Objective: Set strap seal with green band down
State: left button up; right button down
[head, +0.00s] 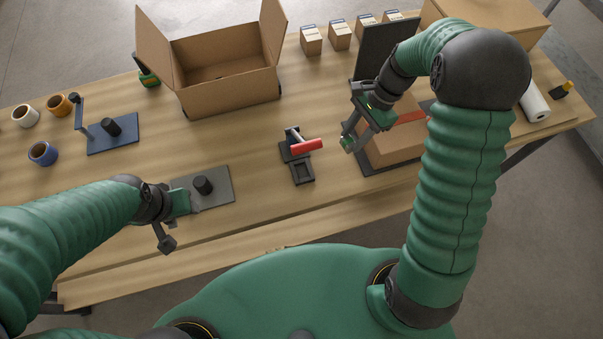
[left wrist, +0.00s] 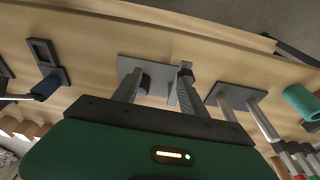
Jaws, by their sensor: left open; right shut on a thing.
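My right gripper (head: 358,127) is shut at the left edge of a closed brown box. A small green-and-dark piece (head: 347,143) shows at its fingertips. It looks like the strap seal with the green band, but its shape is mostly hidden. I cannot tell whether it touches anything below. My left gripper (head: 182,223) is open and empty near the table's front edge, beside a grey plate (head: 219,178) with a black cylinder (head: 203,185). In the left wrist view the left fingers (left wrist: 158,82) are spread, with the grey plate beyond them.
The closed box (head: 392,146) with a red stripe stands on a dark base before an upright dark panel. A red-handled tool (head: 306,146) rests on a black holder (head: 301,172). Wood between carton and holder is clear.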

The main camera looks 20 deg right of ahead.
jog(key=d+m, duration=0.1)
jog(key=m, duration=0.1)
jog(key=p, duration=0.1)
send_over(301, 173)
jog(key=d, duration=0.2)
jog(key=shift+t, duration=0.4)
notch_tip(301, 173, down, 8)
jog(key=shift+w, duration=0.15)
jog(key=shift+f, duration=0.1)
jog(key=shift+a+f+b, duration=0.1)
jog(key=shift+f+b, duration=0.2)
jog(key=shift+f, duration=0.3)
jog(key=c, duration=0.9)
grip_release()
jog(key=shift+r, duration=0.1)
